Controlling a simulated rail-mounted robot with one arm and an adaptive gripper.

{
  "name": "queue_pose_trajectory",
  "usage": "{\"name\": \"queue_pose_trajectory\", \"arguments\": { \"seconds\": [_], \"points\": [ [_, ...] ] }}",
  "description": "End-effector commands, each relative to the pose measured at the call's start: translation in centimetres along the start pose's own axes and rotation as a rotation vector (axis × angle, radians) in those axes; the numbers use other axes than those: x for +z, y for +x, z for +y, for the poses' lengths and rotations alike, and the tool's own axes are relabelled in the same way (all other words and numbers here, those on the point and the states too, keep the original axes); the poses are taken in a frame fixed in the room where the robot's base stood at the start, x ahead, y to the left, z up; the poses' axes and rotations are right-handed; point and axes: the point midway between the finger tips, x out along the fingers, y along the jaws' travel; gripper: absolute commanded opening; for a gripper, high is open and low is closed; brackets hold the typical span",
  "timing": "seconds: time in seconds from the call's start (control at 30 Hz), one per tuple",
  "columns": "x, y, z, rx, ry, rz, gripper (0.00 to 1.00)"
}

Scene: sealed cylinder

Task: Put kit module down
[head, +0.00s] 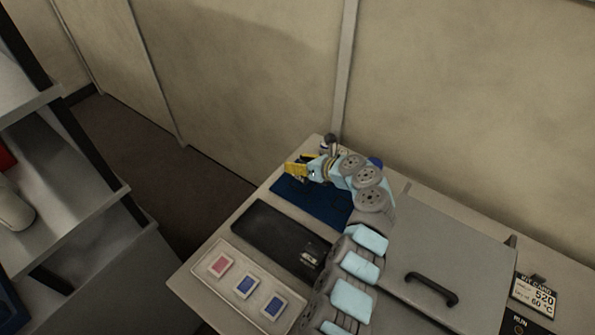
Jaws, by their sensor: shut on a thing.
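My gripper (304,168) is at the far end of my light blue and grey arm, over the blue mat (318,206) at the back of the bench. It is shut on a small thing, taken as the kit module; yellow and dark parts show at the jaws. The module's outline is too small to separate clearly from the fingers. I cannot tell whether it touches the mat.
A black tray (268,232) lies in front of the mat, with a small dark and silver block (312,256) at its right end. A pale tray (212,255) holds red and blue squares. A handled grey lid (455,262) lies right. Shelves (75,190) stand left.

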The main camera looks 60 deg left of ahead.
Motion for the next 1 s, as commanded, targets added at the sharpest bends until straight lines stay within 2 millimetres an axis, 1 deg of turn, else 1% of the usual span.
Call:
{"name": "queue_pose_trajectory", "arguments": {
  "seconds": [0.23, 0.4, 0.47, 0.77, 0.8, 0.87, 0.9, 1.0],
  "points": [
    [-0.4, 0.7, -0.6, -0.004, 0.0, 0.0, 0.13],
    [-2.7, 1.9, -1.1, 0.0, 0.003, 0.001, 0.13],
    [-3.0, 2.0, -1.2, -0.001, 0.003, 0.001, 0.13],
    [-3.0, 2.0, -1.3, -0.002, 0.001, 0.0, 0.13],
    [-3.0, 2.0, -1.3, -0.002, 0.001, 0.0, 0.57],
    [-3.0, 2.0, -1.3, -0.003, 0.001, 0.0, 0.74],
    [-3.0, 2.0, -1.3, -0.003, 0.001, 0.0, 0.81],
    [-3.0, 2.0, -1.3, -0.003, 0.001, 0.0, 0.81]
  ]
}}
